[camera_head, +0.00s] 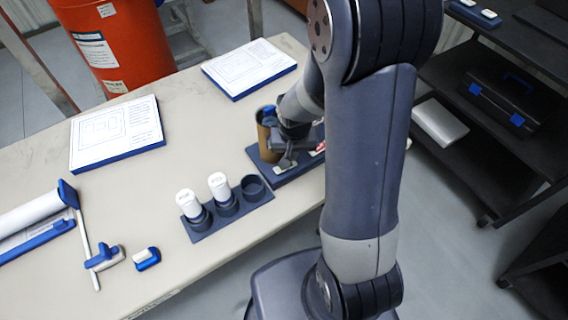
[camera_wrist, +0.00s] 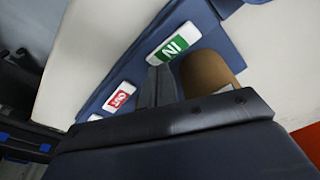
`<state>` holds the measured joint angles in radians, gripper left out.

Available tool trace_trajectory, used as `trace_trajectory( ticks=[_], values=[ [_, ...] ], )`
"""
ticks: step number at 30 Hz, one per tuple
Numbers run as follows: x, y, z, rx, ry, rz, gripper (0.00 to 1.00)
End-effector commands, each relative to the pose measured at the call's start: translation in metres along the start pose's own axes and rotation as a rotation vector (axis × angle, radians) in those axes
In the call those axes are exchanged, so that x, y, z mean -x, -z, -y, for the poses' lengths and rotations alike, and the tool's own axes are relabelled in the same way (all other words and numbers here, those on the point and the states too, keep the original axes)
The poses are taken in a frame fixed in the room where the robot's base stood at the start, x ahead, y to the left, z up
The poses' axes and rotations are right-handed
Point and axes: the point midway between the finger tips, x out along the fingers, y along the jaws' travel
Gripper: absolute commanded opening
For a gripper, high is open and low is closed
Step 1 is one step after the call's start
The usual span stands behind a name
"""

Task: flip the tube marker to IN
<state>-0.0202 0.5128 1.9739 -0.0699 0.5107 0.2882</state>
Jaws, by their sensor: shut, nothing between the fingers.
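The tube marker's dark blue base (camera_head: 290,178) lies on the table, partly hidden by my arm in the head view. In the wrist view the base (camera_wrist: 130,73) carries a green IN label (camera_wrist: 173,47) and a red label (camera_wrist: 119,97), whose word reads like OUT. My gripper (camera_head: 285,161) is low over the base, near the IN label. Its fingers (camera_wrist: 157,88) are shut and empty in the wrist view. A brown cylinder (camera_head: 266,140) stands right beside the gripper; it also shows in the wrist view (camera_wrist: 207,70). I cannot make out a separate moving flap.
A dark rack (camera_head: 205,232) holds two white-capped tubes (camera_head: 190,204) and has one empty socket. Two printed boards (camera_head: 118,133) lie farther back. Blue and white tools (camera_head: 104,257) lie at the left. Black shelving (camera_head: 465,160) stands at right. The table's middle is clear.

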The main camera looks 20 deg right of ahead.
Motion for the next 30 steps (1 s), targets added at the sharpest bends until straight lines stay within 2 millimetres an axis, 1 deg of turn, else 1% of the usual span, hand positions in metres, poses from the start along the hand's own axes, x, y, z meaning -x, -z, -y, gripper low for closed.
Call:
trace_trajectory(
  ticks=[1, 18, 21, 30],
  values=[
    [0.008, 0.001, 0.0, 0.0, 0.0, -0.001, 0.0],
    [0.053, 0.008, 0.0, 0.0, 0.0, -0.001, 0.0],
    [0.057, 0.009, 0.0, 0.0, 0.0, -0.001, 0.0],
    [0.055, 0.009, 0.0, 0.0, 0.0, -0.001, 0.0]
  ],
)
